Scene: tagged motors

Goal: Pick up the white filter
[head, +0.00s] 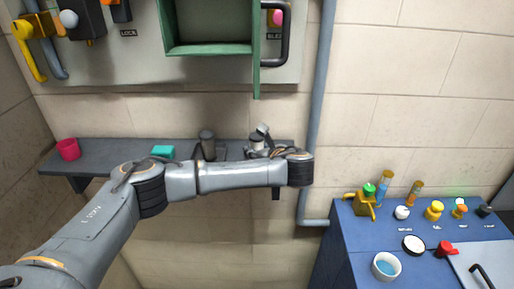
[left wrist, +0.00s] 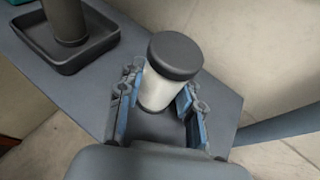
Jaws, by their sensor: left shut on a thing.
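The white filter (left wrist: 160,88) is a short white cylinder with a dark grey cap, seen upright in the left wrist view. It also shows small at the right part of the wall shelf in the head view (head: 257,142). My left gripper (left wrist: 156,96) is shut on its white body, one blue-padded finger on each side. In the head view, my left gripper (head: 262,145) is partly hidden by its own wrist. The filter's base is hidden, so I cannot tell whether it touches the shelf. My right gripper is in neither view.
The grey wall shelf (head: 105,150) also bears a pink cup (head: 68,149), a teal block (head: 163,151) and a dark cylinder (head: 207,144) standing in a tray. A vertical pipe (head: 318,110) runs just right of the shelf. A green open box (head: 208,48) hangs above.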

